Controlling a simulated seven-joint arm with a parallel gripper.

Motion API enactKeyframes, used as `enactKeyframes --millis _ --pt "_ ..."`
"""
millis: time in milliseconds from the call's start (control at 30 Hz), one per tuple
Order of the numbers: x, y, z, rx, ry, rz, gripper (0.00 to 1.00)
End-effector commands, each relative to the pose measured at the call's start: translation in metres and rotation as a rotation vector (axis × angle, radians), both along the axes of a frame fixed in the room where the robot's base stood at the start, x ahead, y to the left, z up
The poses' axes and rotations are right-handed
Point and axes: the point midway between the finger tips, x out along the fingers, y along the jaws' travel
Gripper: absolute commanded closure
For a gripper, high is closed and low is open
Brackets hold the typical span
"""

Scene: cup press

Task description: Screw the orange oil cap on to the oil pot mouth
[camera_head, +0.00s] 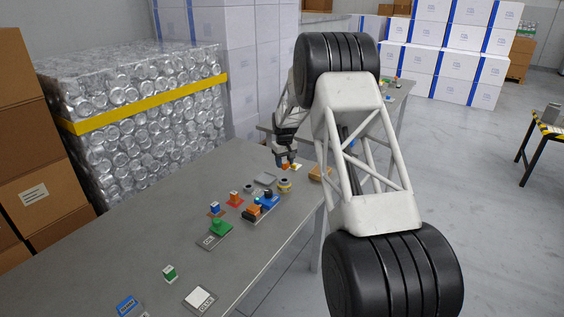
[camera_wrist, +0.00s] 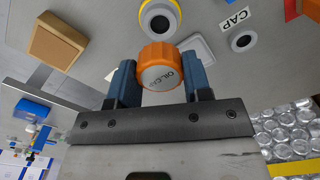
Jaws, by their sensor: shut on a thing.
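My gripper (camera_head: 285,162) is shut on the orange oil cap (camera_wrist: 160,66), whose lettered round face shows between the blue-grey fingers (camera_wrist: 158,82). The cap is a small orange spot (camera_head: 286,167) at the fingertips in the head view. The oil pot (camera_head: 284,186), pale with a yellow band, stands on the table just below the gripper in the picture. Its round mouth with a dark hole (camera_wrist: 160,24) shows at the top of the wrist view, beyond the cap. The cap looks apart from the mouth.
A small ring holder with a dark hole (camera_wrist: 243,41) lies beside a CAP label (camera_wrist: 234,20). A brown block (camera_wrist: 58,40) lies to the pot's other side. A grey plate (camera_head: 265,179) and several coloured blocks stand nearby.

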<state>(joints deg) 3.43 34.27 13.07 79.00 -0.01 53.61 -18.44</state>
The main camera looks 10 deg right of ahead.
Motion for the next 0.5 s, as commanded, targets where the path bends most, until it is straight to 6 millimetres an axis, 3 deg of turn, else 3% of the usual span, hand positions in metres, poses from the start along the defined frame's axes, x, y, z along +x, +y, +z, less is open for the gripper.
enactKeyframes --millis 500 --pt "0.000 0.000 -0.034 0.000 0.001 0.000 0.83"
